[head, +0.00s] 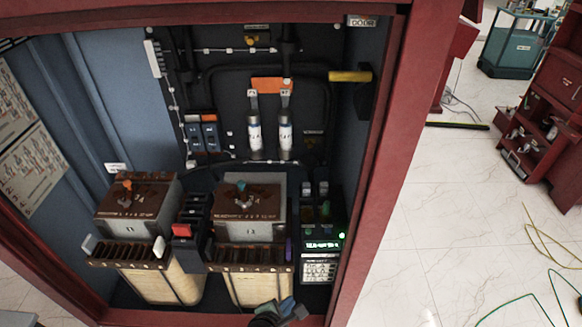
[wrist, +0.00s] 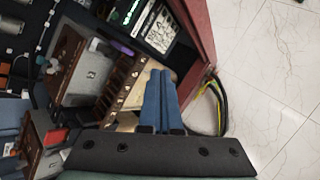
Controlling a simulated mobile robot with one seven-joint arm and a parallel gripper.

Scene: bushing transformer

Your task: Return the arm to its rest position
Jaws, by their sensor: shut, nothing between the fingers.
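My gripper (head: 284,309) shows at the bottom edge of the head view, in front of the lower right transformer. In the wrist view its two blue fingers (wrist: 160,76) lie side by side, shut, with nothing between them. The right transformer (head: 248,220), with a brown top and grey block, stands behind my gripper; it also shows in the wrist view (wrist: 88,72). In the wrist view the fingers overlap its pale lower body, and I cannot tell whether they touch it. Most of my arm is out of the head view.
The red cabinet frame (head: 385,170) borders the opening on the right. A left transformer (head: 137,215), black breakers (head: 190,225) and a lit meter (head: 322,245) fill the cabinet floor. Coloured cables (wrist: 214,92) hang by the frame. White tiled floor (head: 450,210) lies open to the right.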

